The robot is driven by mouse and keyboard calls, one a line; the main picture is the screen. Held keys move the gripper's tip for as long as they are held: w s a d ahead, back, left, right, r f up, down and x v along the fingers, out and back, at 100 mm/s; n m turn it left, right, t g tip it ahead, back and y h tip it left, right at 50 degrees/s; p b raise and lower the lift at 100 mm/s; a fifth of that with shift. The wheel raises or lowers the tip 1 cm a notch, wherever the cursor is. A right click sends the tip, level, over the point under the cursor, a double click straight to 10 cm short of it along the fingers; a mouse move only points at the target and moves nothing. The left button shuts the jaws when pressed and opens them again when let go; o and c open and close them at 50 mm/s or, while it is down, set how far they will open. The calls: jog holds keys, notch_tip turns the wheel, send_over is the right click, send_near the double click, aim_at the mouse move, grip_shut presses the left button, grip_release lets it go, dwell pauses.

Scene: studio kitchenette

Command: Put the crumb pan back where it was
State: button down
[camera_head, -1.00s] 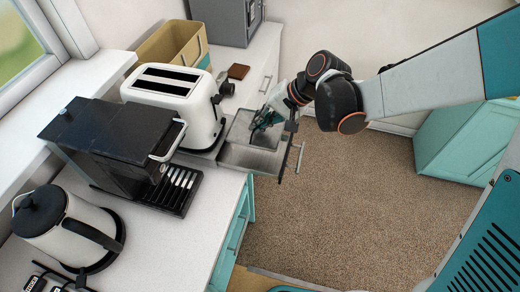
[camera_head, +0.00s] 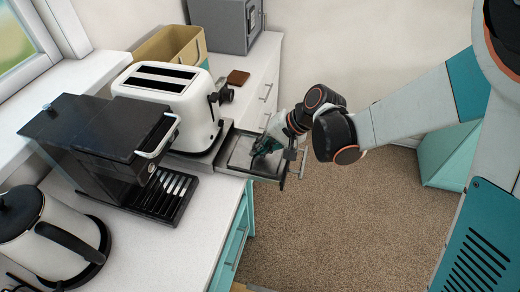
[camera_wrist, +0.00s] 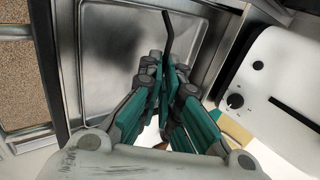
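The crumb pan (camera_head: 242,152) is a shallow grey metal tray. It lies in or just over the pulled-out metal drawer (camera_head: 268,179) at the base of the white toaster (camera_head: 170,112), and looks roughly level and in line with it. In the wrist view the pan (camera_wrist: 115,65) fills the upper middle. My gripper (camera_head: 258,150) is over the pan. In the wrist view its fingers (camera_wrist: 174,76) are close together on a thin dark bar, which seems to be the pan's grip. Whether the pan rests fully on the drawer floor is hard to tell.
A black coffee machine (camera_head: 105,145) stands close in front of the toaster, and a kettle (camera_head: 50,235) nearer still. The drawer overhangs open carpet (camera_head: 340,220).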

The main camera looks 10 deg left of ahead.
jog(key=c, duration=2.2)
grip_release()
jog(key=shift+f, duration=0.15)
jog(key=o, duration=0.4)
jog(key=shift+r, duration=0.25)
jog(key=p+v, duration=0.3)
jog(key=v, duration=0.9)
